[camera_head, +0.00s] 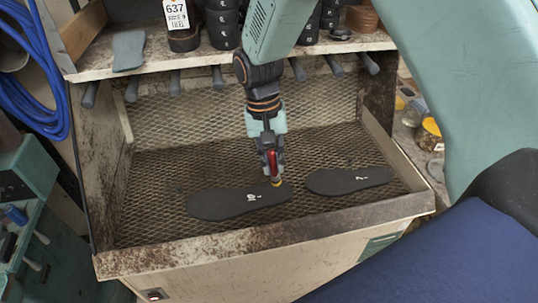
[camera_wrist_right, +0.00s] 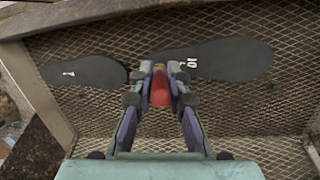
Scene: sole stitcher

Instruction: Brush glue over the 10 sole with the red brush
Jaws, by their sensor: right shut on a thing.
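The 10 sole (camera_head: 225,204) is black and lies flat on the mesh floor of the booth, on the left in the head view. In the right wrist view it lies at the upper right (camera_wrist_right: 228,60), with a white 10 on it. My right gripper (camera_head: 272,168) points down and is shut on the red brush (camera_head: 272,160). The brush's yellowish tip is at the narrow end of the 10 sole, beside the number; I cannot tell whether it touches. The red brush also shows between the fingers in the right wrist view (camera_wrist_right: 160,90). My left gripper is out of view.
A second black sole (camera_head: 348,181) with a different white mark lies to the right. The booth has a rusty front rim (camera_head: 260,236) and side walls. A shelf (camera_head: 200,58) above holds a grey sole (camera_head: 128,50) and dark stacked items. Hammer-like handles hang below it.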

